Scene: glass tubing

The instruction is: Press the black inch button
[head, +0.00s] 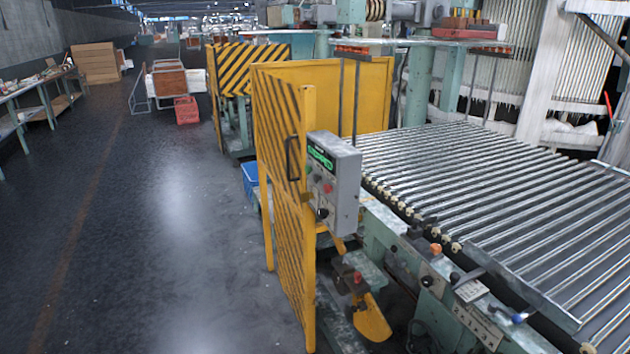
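A grey control box (344,190) is mounted on the edge of the yellow guard frame, near the middle of the head view. Its narrow front faces left and carries a lit green display (320,156). Below the display are a green button (310,170) and a red button (327,188). A black button or knob (322,212) sits near the bottom of that face; its label is too small to read, so I cannot tell if it is the inch button. Neither of my grippers is in view.
A yellow striped guard panel (280,200) stands left of the box. A roller conveyor (480,190) and a green machine frame (400,262) with more controls lie to the right. Open dark floor (170,230) is on the left. A red crate (187,110) stands farther back.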

